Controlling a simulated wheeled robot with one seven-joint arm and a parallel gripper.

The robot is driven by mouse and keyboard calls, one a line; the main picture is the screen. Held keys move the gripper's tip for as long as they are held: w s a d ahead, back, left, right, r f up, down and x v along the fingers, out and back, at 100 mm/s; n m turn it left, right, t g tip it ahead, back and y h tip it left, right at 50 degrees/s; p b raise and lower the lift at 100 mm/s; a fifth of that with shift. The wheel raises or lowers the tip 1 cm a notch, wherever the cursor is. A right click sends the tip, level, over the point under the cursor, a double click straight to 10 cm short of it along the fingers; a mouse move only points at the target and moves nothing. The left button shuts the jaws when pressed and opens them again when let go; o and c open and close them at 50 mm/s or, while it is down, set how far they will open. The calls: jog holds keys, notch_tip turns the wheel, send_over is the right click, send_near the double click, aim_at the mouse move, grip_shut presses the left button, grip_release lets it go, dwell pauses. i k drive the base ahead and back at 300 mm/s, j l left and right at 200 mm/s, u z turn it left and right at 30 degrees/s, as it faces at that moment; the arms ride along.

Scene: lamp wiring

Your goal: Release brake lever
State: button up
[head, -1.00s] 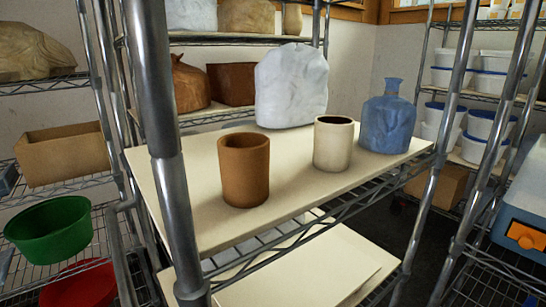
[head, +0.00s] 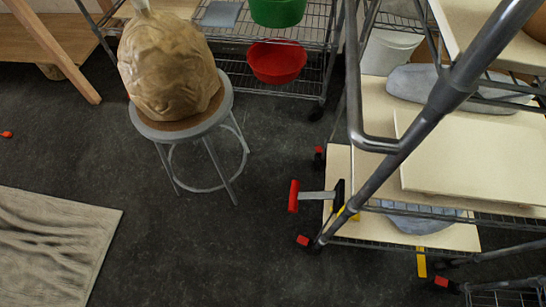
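A lever-like part (head: 316,195) with a red grip, a grey bar and a black end sticks out to the left from the low corner of the metal rack cart. Small red tabs show at the cart's casters, one above the lever (head: 319,152), one below it (head: 303,240) and one at the lower right (head: 441,282). I cannot tell which of these parts is the brake lever, or its setting. My gripper is not in view.
The wheeled metal rack cart (head: 408,142) with cream boards fills the right side. A round stool (head: 226,105) with a bagged lump (head: 170,65) stands at upper left. A wire shelf with a red bowl (head: 276,62) is behind. Dark floor is clear between stool and cart.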

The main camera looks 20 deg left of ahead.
aim_at(296, 196)
jog(key=u, duration=0.7)
jog(key=i+j+u, duration=0.1)
jog(key=i+j, duration=1)
jog(key=j, duration=0.15)
